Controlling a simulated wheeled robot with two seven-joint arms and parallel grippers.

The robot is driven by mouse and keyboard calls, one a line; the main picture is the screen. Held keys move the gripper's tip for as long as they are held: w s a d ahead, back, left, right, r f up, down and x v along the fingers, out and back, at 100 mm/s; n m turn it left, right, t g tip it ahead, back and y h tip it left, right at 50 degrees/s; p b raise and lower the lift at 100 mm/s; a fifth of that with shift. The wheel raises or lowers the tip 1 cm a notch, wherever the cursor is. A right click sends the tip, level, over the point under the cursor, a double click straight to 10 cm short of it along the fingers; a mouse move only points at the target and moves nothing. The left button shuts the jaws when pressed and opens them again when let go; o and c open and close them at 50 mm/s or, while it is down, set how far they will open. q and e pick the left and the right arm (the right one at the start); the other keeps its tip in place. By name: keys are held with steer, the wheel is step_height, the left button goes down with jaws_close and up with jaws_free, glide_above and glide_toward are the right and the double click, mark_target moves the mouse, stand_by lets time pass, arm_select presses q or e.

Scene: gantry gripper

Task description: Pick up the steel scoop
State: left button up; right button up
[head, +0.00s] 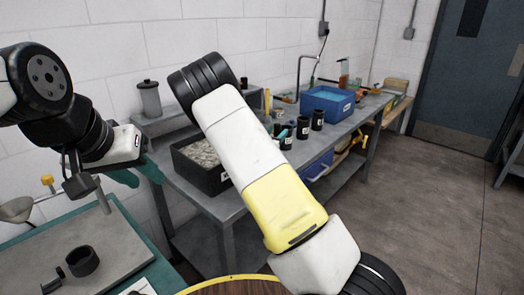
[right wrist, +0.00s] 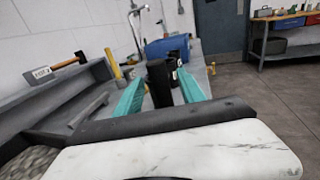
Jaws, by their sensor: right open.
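I cannot make out the steel scoop for certain in either view. A black tray of pale granular material (head: 197,163) stands on the near end of the grey bench; my right arm covers part of it. My right gripper (right wrist: 162,88) is open, its teal fingers apart, with black cups (right wrist: 159,84) showing between and beyond them. In the head view it is mostly hidden behind my right arm, with a bit of teal near the cups. My left gripper (head: 139,174) hangs at the left, teal fingers spread and apparently empty.
A blue bin (head: 327,102) stands farther along the bench (head: 222,205). A wooden-handled tool (right wrist: 62,66) lies on a raised ledge. A grey canister (head: 149,99) stands at the back. A grey board (head: 105,242) holds a black ring (head: 83,261). The floor at right is clear.

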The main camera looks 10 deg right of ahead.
steer(key=x, duration=0.3)
steer(key=shift+d+f, duration=0.1)
steer(key=shift+c, duration=0.5)
jaws_close()
